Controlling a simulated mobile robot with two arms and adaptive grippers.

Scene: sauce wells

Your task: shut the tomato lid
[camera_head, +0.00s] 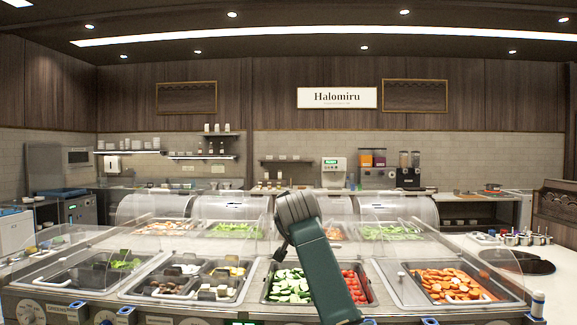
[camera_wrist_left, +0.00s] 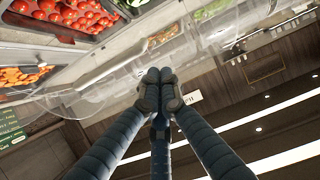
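Red tomatoes (camera_head: 356,285) lie in a front well beside sliced cucumber, right of centre in the head view, partly hidden by my dark green arm. They also show at the top left of the left wrist view (camera_wrist_left: 72,12). The tomato well appears uncovered from above. Clear panels or lids rise behind the front wells; which one is the tomato lid I cannot tell. In the left wrist view my left gripper (camera_wrist_left: 159,77) has its fingertips together with nothing visible between them, apart from the tomatoes. My right gripper is not identifiable in view.
Carrots (camera_head: 450,284) fill the well to the right, and cucumber (camera_head: 290,285) lies left of the tomatoes. Clear curved covers (camera_head: 230,208) stand along the rear row.

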